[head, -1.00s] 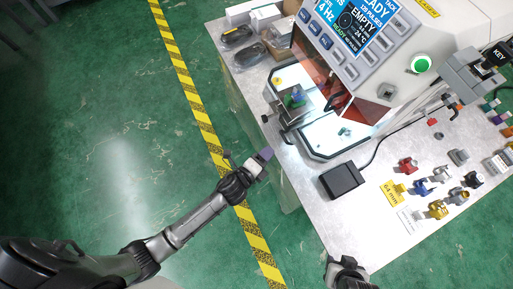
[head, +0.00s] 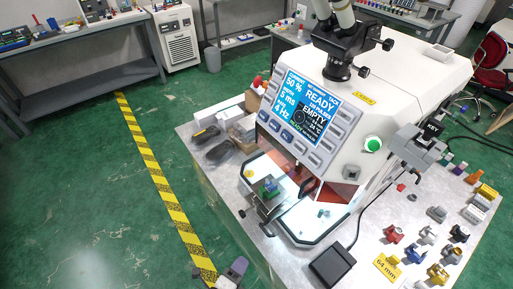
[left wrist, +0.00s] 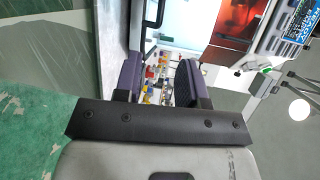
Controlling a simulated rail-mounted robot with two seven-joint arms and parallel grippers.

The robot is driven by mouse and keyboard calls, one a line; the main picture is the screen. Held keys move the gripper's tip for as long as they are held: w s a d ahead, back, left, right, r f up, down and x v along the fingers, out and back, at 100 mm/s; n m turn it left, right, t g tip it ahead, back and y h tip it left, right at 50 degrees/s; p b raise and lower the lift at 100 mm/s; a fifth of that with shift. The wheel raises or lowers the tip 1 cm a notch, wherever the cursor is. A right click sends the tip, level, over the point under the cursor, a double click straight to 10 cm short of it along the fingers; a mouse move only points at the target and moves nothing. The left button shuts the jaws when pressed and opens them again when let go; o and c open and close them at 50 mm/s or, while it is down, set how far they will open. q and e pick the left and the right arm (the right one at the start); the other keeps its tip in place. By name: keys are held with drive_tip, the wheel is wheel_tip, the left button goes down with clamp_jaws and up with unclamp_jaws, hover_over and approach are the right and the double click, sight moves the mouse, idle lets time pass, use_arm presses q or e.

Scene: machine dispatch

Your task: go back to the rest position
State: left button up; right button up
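My left gripper (head: 226,272) is at the bottom edge of the head view, over the floor beside the bench's near left side. In the left wrist view my left gripper (left wrist: 160,82) has its two dark purple-grey fingers apart, with nothing held between them; the bench and small coloured parts show beyond the gap. My right gripper is not clearly seen in the head view. The white machine (head: 375,85) stands on the bench, its screen reading READY and EMPTY. A small blue-green part (head: 269,187) sits at its lit front opening.
The bench (head: 290,262) carries a black pedal box (head: 331,265), several coloured fittings at the right, and a yellow 64 mm card (head: 387,266). Black cables (head: 206,137) and small boxes lie at the back left. Green floor left of the striped tape (head: 150,160) is clear.

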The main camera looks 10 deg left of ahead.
use_arm(q)
drive_tip(key=s+a+f+n+g+y, duration=0.3)
drive_tip(key=a+n+g+y, duration=0.35)
drive_tip(key=n, duration=0.75)
drive_tip(key=s+a+r+n+g+h, duration=0.1)
drive_tip(key=s+a+r+n+g, duration=0.15)
drive_tip(key=s, duration=0.45)
drive_tip(key=s+a+r+n+g+h, duration=0.15)
drive_tip(key=s+r+n, duration=0.25)
drive_tip(key=s, duration=0.4)
wheel_tip(320, 180, up, 24)
drive_tip(key=p, duration=2.4)
drive_tip(key=shift+f+g+y, duration=0.2)
drive_tip(key=shift+g+y, duration=0.1)
drive_tip(key=shift+g, duration=0.15)
